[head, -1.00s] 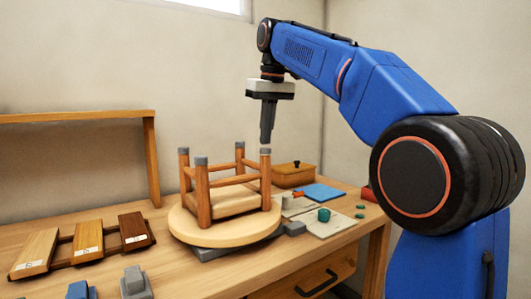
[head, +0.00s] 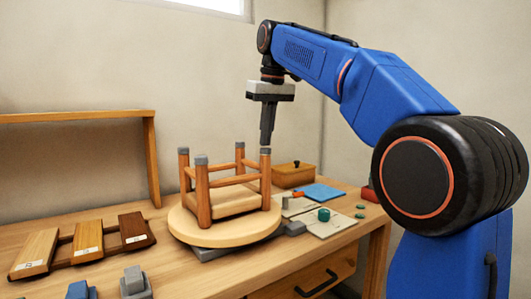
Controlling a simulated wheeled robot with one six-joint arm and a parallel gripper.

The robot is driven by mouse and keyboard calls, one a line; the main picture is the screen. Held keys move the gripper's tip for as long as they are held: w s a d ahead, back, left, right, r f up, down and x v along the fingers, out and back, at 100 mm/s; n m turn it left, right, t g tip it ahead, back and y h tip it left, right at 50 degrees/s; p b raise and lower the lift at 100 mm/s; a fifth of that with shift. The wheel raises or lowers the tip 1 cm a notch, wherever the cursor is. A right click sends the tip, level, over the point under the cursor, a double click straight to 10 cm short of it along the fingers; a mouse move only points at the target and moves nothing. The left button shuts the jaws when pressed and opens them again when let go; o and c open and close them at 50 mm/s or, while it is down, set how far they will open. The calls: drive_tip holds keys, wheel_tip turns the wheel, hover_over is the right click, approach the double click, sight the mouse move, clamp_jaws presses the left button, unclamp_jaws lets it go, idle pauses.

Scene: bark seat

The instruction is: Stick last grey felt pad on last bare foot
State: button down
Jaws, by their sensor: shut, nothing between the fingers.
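A small wooden stool (head: 229,200) stands upside down on a round board (head: 225,235), its legs pointing up. All the leg tops that I see carry grey caps; the front right leg top (head: 265,151) is one of them. My gripper (head: 266,144) points down just above that leg top, its fingers shut with nothing between them. From this view I cannot tell whether the fingertips touch the pad. A pale sheet (head: 330,224) to the right of the stool bears a few small green pieces.
Wood sample boards (head: 84,240) lie at the left. Grey and blue blocks (head: 134,281) sit at the front edge. A wooden box (head: 292,176), a blue sheet (head: 320,192) and a red item (head: 370,194) are at the back right. A shelf (head: 80,117) stands behind.

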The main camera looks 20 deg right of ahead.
sight(268, 149)
drive_tip(key=shift+f, duration=0.45)
idle(1.1)
drive_tip(key=shift+r, duration=0.15)
drive_tip(key=shift+r, duration=2.9)
drive_tip(key=shift+s, duration=0.1)
drive_tip(key=shift+s+d+f, duration=0.15)
drive_tip(key=shift+s+f, duration=0.05)
drive_tip(key=shift+s, duration=0.05)
drive_tip(key=s+d+f+m+t, duration=0.1)
drive_tip(key=s+d+f, duration=0.1)
drive_tip(key=s+f, duration=0.8)
drive_tip(key=s+d+f+m+t, duration=0.1)
drive_tip(key=s+d+f, duration=0.1)
drive_tip(key=s+f, duration=0.9)
drive_tip(key=s+d+f+m, duration=0.1)
drive_tip(key=s+f, duration=1)
drive_tip(key=f, duration=1.2)
drive_tip(key=shift+s+d+m+t+h, duration=0.3)
drive_tip(key=shift+d+t, duration=0.1)
drive_tip(key=shift+d, duration=0.4)
